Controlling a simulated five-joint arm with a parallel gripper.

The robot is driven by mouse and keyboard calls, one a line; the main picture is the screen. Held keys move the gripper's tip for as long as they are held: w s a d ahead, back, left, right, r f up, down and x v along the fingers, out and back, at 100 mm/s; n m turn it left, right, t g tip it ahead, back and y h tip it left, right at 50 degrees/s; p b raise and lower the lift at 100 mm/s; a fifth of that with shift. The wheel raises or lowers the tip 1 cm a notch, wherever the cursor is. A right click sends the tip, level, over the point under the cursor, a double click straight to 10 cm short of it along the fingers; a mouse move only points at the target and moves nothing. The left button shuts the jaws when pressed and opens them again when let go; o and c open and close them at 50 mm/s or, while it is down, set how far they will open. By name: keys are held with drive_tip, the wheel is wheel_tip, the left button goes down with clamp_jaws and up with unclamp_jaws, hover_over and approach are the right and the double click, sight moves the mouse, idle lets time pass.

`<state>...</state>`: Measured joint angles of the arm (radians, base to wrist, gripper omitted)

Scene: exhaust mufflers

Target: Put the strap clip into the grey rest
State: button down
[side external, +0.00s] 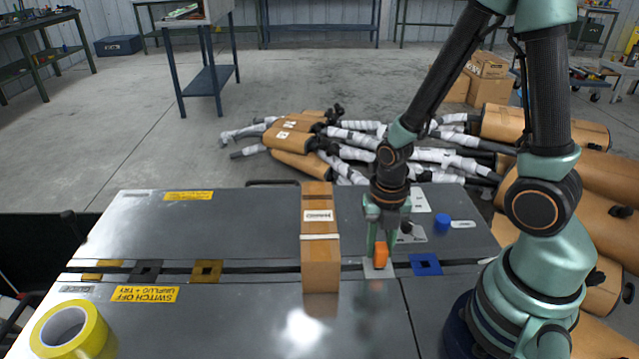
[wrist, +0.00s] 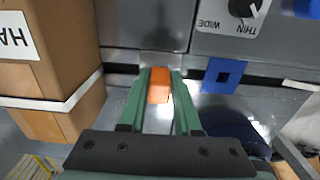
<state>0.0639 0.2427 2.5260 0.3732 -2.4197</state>
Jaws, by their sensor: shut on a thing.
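My gripper (side external: 380,246) points straight down and is shut on the orange strap clip (side external: 381,257). In the wrist view the clip (wrist: 159,90) sits between the two green fingertips (wrist: 159,78). The grey rest (side external: 378,271) is a small light plate on the dark slot of the bench, directly below the clip in the side view. The clip's lower end overlaps the rest there; I cannot tell whether they touch. In the wrist view the rest is largely hidden behind the clip and fingers.
A tall cardboard box (side external: 320,250) with a white strap stands close left of my gripper. A blue square rest (side external: 425,264) lies to the right. Ochre (side external: 207,271) and black (side external: 146,271) rests lie further left. A yellow tape roll (side external: 72,331) is at front left.

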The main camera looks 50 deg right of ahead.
drive_tip(key=shift+f, duration=0.4)
idle(0.3)
drive_tip(key=c, duration=0.5)
unclamp_jaws()
drive_tip(key=shift+r, duration=6)
wheel_tip(320, 180, up, 6)
drive_tip(key=f+m+t, duration=0.1)
drive_tip(key=m+t, duration=0.2)
drive_tip(key=m, duration=1)
hover_over(381, 243)
drive_tip(key=w, duration=0.2)
drive_tip(key=r+m+t, duration=0.1)
drive_tip(key=r+m, duration=0.1)
drive_tip(key=m, duration=0.2)
drive_tip(key=a+r+m, duration=0.1)
drive_tip(key=r+m, duration=0.1)
drive_tip(key=m, duration=0.3)
drive_tip(key=r+m+t, duration=0.1)
drive_tip(key=r+m, duration=0.1)
drive_tip(key=m, duration=0.3)
drive_tip(key=shift+w+a+r+t, duration=0.3)
drive_tip(key=shift+w+a+r, duration=0.05)
drive_tip(key=shift+w, duration=0.05)
